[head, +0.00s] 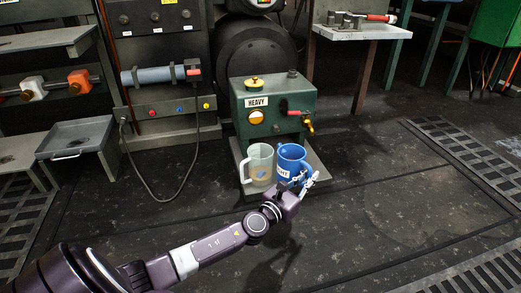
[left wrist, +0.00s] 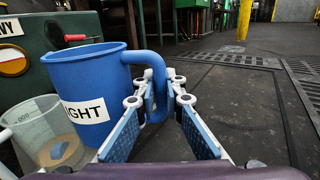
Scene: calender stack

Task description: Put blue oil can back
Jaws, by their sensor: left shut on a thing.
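The blue oil can (head: 289,157) is an upright blue jug with a white label, partly readable as "IGHT" in the left wrist view (left wrist: 84,85). My left gripper (head: 306,182) is shut on the can's handle, at the can's right side. In the left wrist view the handle passes between the two fingers (left wrist: 155,100). The can is at the grey tray before the green "HEAVY" unit; whether its base touches the tray is hidden. My right gripper is not in view.
A clear measuring jug (head: 258,165) with some amber liquid stands close to the can's left. The green "HEAVY" unit (head: 258,106) with a brass tap is right behind, on the grey tray (head: 316,161). Shelves (head: 75,135) stand left. Floor to the right is clear.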

